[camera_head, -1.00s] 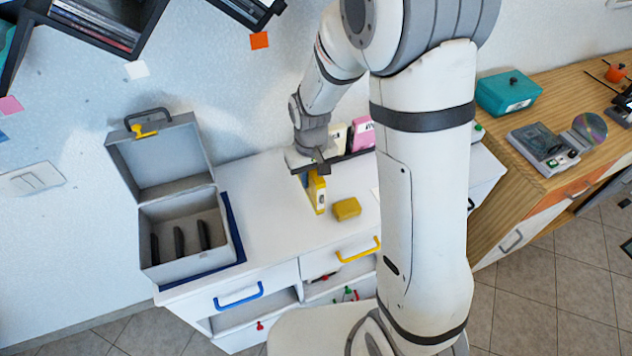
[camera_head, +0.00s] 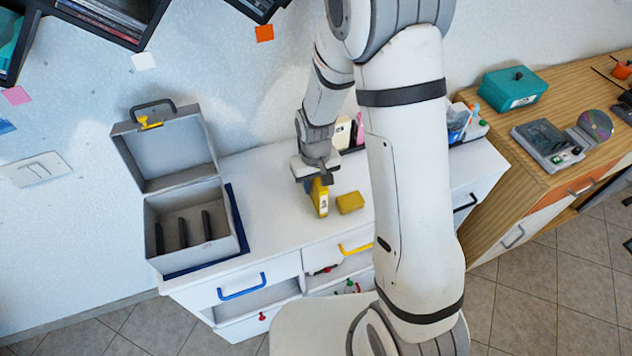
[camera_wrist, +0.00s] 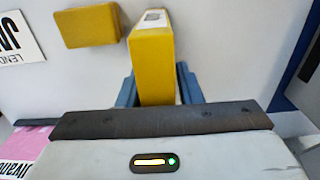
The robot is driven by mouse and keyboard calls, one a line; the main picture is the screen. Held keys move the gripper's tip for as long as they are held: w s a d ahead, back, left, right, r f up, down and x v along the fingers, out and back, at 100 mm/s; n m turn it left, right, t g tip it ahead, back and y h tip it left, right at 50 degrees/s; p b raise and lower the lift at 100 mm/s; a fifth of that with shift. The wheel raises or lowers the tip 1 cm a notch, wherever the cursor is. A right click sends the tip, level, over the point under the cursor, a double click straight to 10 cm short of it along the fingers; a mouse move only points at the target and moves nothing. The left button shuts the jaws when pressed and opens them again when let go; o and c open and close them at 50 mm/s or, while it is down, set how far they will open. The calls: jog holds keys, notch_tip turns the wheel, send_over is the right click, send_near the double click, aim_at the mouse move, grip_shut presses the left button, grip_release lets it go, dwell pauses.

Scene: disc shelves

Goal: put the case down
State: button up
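The case is a slim yellow box with a pale label, seen in the head view (camera_head: 320,200) and in the wrist view (camera_wrist: 153,62). It stands upright under my gripper (camera_head: 318,180), over the white cabinet top (camera_head: 275,205). In the wrist view my gripper's blue-grey fingers (camera_wrist: 156,88) lie along both sides of the case, closed on it. The case's lower end is at or just above the cabinet top; I cannot tell if it touches.
A yellow block (camera_head: 350,203) lies just right of the case. An open grey box (camera_head: 190,258) with dark dividers stands at left on a dark blue mat (camera_head: 240,225). Cases stand near the wall behind my gripper. The white top between box and case is clear.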

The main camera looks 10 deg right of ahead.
jog(key=shift+o, duration=1)
notch_tip(320, 180, up, 12)
jog(key=shift+f+b, duration=0.1)
jog(key=shift+b, duration=0.4)
jog(key=s+d+r+m+t, duration=0.1)
jog(key=s+d+r, duration=0.4)
jog(key=s, duration=0.3)
jog(key=s+d+r+m+t, duration=0.2)
jog(key=s+d+r, duration=0.3)
jog(key=s+r, duration=0.2)
jog(key=shift+s+r, duration=0.3)
jog(key=shift+s, duration=0.3)
jog(key=shift+f, duration=0.1)
jog(key=shift+c, duration=0.7)
